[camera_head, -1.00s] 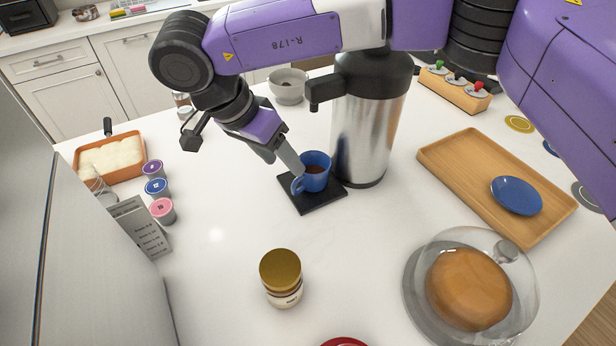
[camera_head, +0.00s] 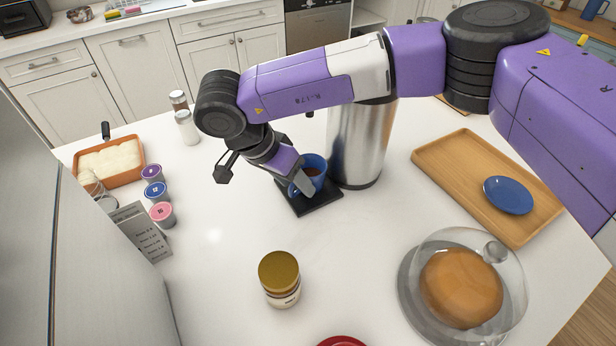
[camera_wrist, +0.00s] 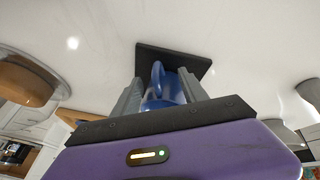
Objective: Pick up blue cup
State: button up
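The blue cup (camera_head: 315,166) stands upright on a black square mat (camera_head: 316,205) in front of the steel dispenser, with dark brown liquid in it. In the wrist view the blue cup (camera_wrist: 163,88) sits between the two grey fingers, its handle toward the mat's middle. My gripper (camera_head: 304,184) reaches down at the cup from the left and covers part of it. In the wrist view my gripper (camera_wrist: 160,92) has its fingers spread, one on each side of the cup. I cannot tell whether they touch it.
The steel dispenser (camera_head: 358,145) stands close behind the cup. A wooden tray (camera_head: 455,165) with a blue saucer (camera_head: 508,195) is at right. A jar (camera_head: 280,278) and a domed cake (camera_head: 460,287) stand at the front. Several coffee pods (camera_head: 155,190) are at left.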

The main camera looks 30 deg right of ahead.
grip_shut()
jog(key=shift+s, duration=0.1)
dwell(1.1)
